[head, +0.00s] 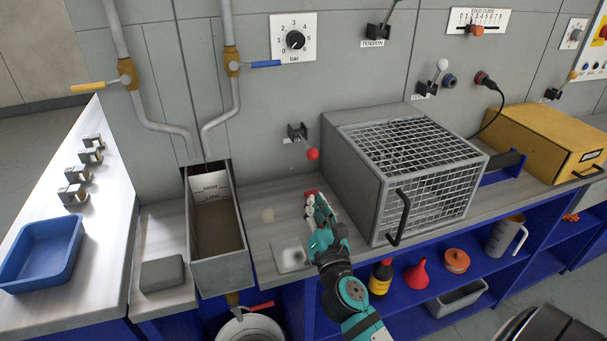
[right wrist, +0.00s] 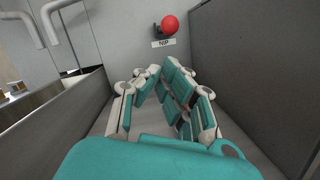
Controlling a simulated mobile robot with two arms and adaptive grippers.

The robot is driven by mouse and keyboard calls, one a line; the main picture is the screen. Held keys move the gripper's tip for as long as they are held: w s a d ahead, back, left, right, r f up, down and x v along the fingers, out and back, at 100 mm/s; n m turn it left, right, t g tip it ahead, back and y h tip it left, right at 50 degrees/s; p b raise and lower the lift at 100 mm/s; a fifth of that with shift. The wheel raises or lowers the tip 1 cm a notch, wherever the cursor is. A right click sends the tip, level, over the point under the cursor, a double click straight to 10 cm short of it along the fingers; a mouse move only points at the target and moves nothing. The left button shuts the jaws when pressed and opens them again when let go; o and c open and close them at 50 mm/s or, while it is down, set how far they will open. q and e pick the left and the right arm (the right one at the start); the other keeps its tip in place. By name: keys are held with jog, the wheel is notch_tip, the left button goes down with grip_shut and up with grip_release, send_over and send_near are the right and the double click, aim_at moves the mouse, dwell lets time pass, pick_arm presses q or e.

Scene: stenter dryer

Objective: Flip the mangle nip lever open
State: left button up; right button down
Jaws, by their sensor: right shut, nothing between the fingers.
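The nip lever (head: 313,154) has a red ball knob on a short arm from a dark wall bracket. Its knob hangs low and right of the bracket in the head view. In the right wrist view the red knob (right wrist: 170,25) is above a label reading NIP, beyond the fingers. My right gripper (head: 312,203) is teal and white, below the lever and apart from it, between the trough and the mesh-covered box. In the right wrist view the right gripper (right wrist: 160,75) is shut with nothing held. My left gripper is not in view.
The grey mesh-covered box (head: 355,185) with a black handle stands close on the right. An open trough (head: 222,270) marked HIGH and LOW is on the left. A valve with a blue handle (head: 265,64) is up on the wall. Bench around the gripper is mostly clear.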

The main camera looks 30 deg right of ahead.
pick_arm(q)
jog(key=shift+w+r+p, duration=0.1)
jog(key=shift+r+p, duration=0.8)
jog(key=shift+p, duration=0.05)
pick_arm(e)
send_near(307, 147)
jog(key=w+f, duration=0.2)
jog(key=w, duration=0.1)
jog(key=w+f, duration=0.1)
jog(key=w, duration=0.1)
jog(key=shift+w+d, duration=0.1)
jog(key=shift+d, duration=0.05)
jog(key=shift+r, duration=0.1)
